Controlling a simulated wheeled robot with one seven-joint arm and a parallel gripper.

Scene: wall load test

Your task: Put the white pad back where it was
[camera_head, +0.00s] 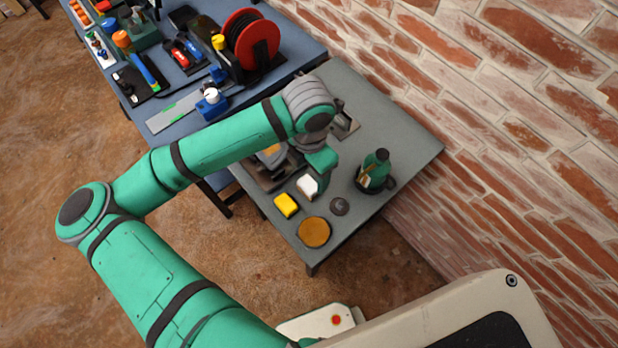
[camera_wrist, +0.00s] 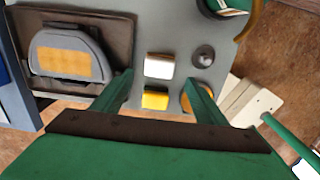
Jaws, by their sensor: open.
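The white pad (camera_head: 308,185) lies on the grey table (camera_head: 405,140), just behind a yellow pad (camera_head: 286,205). In the wrist view the white pad (camera_wrist: 159,66) shows between and beyond the fingertips, with the yellow pad (camera_wrist: 155,98) nearer. My gripper (camera_wrist: 160,82) is open and its two green fingers are spread apart. Nothing is visible between the fingers that they touch. In the head view my gripper (camera_head: 320,160) hangs over the table close to the white pad; its fingertips are not clear there.
A round tan disc (camera_head: 314,232), a small grey knob-like piece (camera_head: 339,206) and a green bottle in a dark holder (camera_head: 376,170) stand on the table. A dark tray with a grey, orange-faced item (camera_wrist: 68,55) lies left. A brick wall (camera_head: 520,130) borders the table; a blue workbench (camera_head: 300,45) adjoins it.

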